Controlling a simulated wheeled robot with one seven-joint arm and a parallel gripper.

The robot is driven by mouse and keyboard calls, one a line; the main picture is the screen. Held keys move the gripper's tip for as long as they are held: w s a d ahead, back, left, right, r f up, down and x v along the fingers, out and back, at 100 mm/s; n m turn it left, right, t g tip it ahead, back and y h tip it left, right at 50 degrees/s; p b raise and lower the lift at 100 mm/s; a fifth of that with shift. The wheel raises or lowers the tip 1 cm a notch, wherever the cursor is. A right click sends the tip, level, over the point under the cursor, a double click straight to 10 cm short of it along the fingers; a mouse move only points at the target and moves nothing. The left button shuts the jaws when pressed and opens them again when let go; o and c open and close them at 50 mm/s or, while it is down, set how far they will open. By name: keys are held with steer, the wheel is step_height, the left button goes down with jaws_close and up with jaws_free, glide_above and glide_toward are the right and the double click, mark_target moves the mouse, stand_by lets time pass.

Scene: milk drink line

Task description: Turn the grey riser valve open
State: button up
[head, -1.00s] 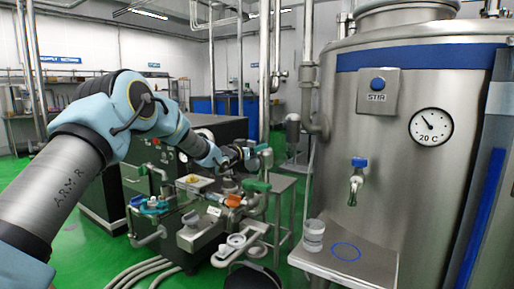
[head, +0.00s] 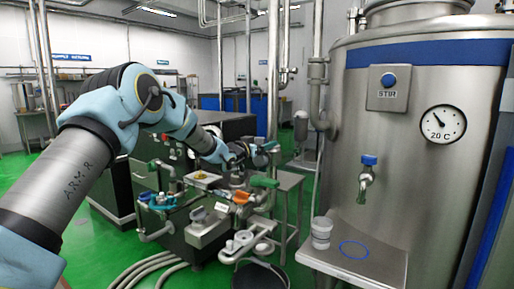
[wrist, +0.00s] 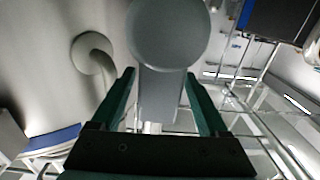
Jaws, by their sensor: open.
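My gripper (wrist: 160,88) is open in the wrist view, its two dark green fingers apart. A grey rounded part (wrist: 168,32) with a flat grey bar (wrist: 158,98) shows ahead of and between the fingers; it looks like the grey riser valve, and I cannot tell whether it touches them. In the head view my gripper (head: 273,148) is small, at the end of the arm, just left of and below a grey capped fitting (head: 301,125) by the riser pipes. The valve's handle position is unclear there.
The steel tank (head: 415,180) with its blue-handled tap (head: 367,175) stands to the right. A shelf (head: 378,268) holds white cups (head: 321,232). Vertical pipes (head: 273,70) rise behind.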

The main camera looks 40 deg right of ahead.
steer(key=b+v, duration=0.3)
steer(key=v, duration=0.7)
steer(key=shift+a, duration=0.1)
